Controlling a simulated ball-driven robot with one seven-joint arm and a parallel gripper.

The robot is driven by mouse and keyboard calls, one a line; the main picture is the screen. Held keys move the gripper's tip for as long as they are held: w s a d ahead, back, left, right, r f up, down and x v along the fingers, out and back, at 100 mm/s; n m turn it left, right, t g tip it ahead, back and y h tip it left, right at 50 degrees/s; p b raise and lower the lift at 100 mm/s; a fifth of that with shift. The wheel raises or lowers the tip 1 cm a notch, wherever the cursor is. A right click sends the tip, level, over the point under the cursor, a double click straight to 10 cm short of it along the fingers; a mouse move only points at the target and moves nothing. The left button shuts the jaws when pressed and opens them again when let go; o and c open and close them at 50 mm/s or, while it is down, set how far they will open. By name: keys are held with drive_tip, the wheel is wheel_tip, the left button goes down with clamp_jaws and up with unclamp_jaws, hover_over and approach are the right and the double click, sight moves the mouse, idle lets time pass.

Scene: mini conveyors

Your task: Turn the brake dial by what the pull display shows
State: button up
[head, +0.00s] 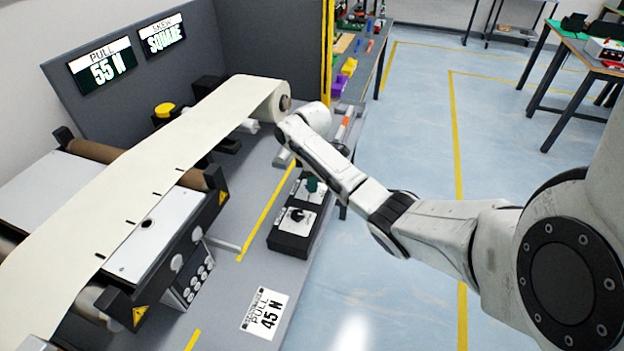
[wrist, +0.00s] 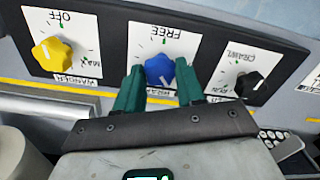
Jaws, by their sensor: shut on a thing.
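The brake dial (wrist: 159,68) is a blue knob on a white plate marked FREE, seen upside down in the wrist view. My gripper (wrist: 159,88) has green fingers on either side of the knob and is shut on it. The knob's exact pointer angle is hard to tell. In the head view my gripper (head: 311,185) is over the dark control box (head: 291,243), and my arm hides the blue dial. The pull display (head: 102,68) at upper left reads 55 N. A white card (head: 264,312) on the bench front reads PULL 45 N.
A yellow knob (wrist: 52,53) and a black knob (wrist: 249,84) flank the brake dial. The skew display (head: 162,36) reads SQUARE. A cream web (head: 150,160) runs from a roll (head: 270,97) over rollers left of the box. Open floor lies right of the bench.

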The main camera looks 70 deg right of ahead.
drive_tip(key=shift+r, duration=0.1)
drive_tip(key=m+p, duration=0.2)
drive_tip(key=shift+a+m, duration=0.1)
drive_tip(key=shift+m, duration=0.3)
drive_tip(key=m+p, duration=0.1)
drive_tip(key=m, duration=0.3)
drive_tip(key=shift+m+p, duration=0.3)
drive_tip(key=shift+p, duration=0.05)
drive_tip(key=o, duration=1)
drive_tip(key=shift+o, duration=0.2)
wheel_tip(320, 180, up, 11)
drive_tip(key=b, duration=0.1)
